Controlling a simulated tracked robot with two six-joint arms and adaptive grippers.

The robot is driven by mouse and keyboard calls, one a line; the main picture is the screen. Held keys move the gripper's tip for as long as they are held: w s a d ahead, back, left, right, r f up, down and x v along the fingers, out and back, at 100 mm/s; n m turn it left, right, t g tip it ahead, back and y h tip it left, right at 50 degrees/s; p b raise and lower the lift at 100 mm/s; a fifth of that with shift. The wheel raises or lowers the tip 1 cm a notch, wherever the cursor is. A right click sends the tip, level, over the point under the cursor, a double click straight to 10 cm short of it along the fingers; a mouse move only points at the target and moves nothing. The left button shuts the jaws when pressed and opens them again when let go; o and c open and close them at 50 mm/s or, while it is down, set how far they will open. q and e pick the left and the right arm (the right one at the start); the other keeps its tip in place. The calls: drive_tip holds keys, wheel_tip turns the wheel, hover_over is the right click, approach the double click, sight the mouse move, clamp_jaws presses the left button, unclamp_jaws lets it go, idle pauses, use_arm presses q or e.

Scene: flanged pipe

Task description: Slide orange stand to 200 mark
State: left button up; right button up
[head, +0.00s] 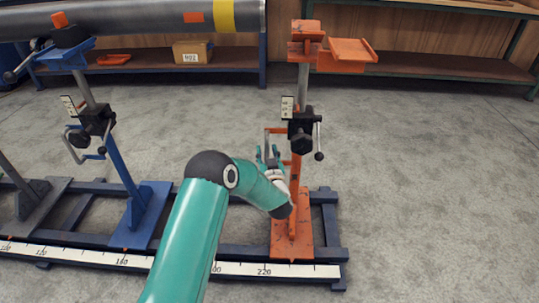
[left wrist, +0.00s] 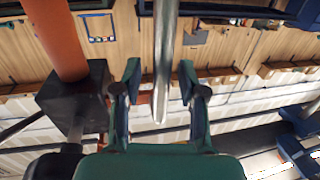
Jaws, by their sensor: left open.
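The orange stand (head: 297,185) is upright on the blue rail frame at the right. Its base plate (head: 291,240) sits just right of the 220 label on the white scale (head: 240,269). The 200 mark is partly hidden behind my left arm. My left gripper (head: 268,155) is beside the stand's post, below the black clamp block (head: 302,132). In the left wrist view, the left gripper (left wrist: 160,85) is open, with a grey metal bar (left wrist: 165,50) between its fingers; contact is not clear. The orange post (left wrist: 55,35) and black block (left wrist: 75,97) are left of it. My right gripper is out of view.
A blue stand (head: 130,190) on the same rail (head: 240,250) supports a grey pipe (head: 130,20) with orange and yellow bands. Shelves with a cardboard box (head: 192,51) line the back wall. The floor right of the orange stand is clear.

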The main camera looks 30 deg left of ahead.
use_arm(q)
clamp_jaws()
